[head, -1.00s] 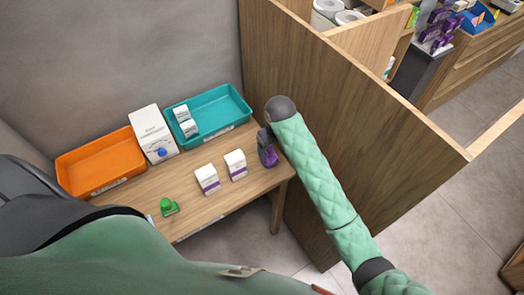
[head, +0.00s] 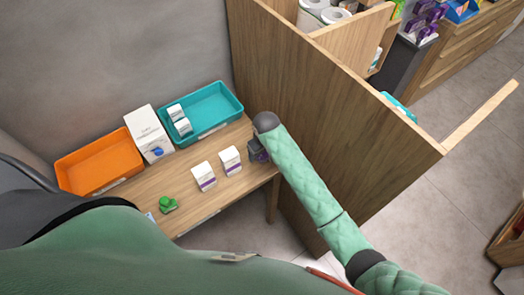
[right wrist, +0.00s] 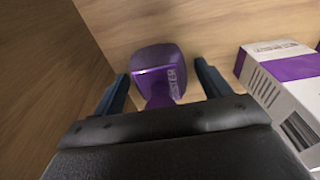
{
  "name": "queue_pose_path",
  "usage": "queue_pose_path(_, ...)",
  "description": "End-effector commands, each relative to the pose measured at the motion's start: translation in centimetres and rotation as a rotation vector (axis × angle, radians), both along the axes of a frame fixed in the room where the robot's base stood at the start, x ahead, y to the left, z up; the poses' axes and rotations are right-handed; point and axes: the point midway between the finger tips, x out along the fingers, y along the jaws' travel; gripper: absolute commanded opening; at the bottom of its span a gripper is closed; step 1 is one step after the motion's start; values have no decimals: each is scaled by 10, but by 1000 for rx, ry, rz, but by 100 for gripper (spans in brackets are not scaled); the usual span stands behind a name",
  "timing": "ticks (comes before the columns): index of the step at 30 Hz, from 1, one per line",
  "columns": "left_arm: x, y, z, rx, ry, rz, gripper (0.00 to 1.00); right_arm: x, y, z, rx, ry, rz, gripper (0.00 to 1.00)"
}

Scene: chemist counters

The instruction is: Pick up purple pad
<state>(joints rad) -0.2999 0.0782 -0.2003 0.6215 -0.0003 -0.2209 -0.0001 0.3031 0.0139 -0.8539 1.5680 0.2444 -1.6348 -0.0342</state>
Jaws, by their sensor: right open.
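The purple pad (right wrist: 157,68) is a rounded, dark purple item with pale lettering. In the right wrist view it stands on the wooden counter between the two fingers of my right gripper (right wrist: 163,85), with gaps visible at its sides. In the head view my right gripper (head: 256,151) is at the counter's right end, beside the wooden partition, and hides most of the pad. The right gripper is open and holds nothing. My left gripper is not in view.
Two white boxes with purple bands (head: 203,176) (head: 231,160) stand just left of the right gripper. An orange tray (head: 72,180), a white carton (head: 150,133) and a teal tray (head: 232,101) line the wall. A green item (head: 168,205) lies near the front edge.

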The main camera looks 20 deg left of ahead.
Motion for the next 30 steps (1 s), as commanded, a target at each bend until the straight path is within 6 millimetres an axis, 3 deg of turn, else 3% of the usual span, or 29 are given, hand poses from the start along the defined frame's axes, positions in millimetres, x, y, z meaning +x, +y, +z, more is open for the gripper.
queue_pose_path(3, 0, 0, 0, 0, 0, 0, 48, 0, 0, 0, 0, 0, 0, 72)
queue_pose_path(10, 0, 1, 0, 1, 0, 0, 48, 0, 0, 0, 0, 0, 0, 28)
queue_pose_path(12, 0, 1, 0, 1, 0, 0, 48, 0, 0, 0, 0, 0, 0, 24)
queue_pose_path(22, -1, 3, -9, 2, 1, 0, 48, 1, 1, 9, 3, -3, 0, 24)
queue_pose_path(30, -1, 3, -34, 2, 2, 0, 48, 1, 1, 56, 3, -4, 2, 24)
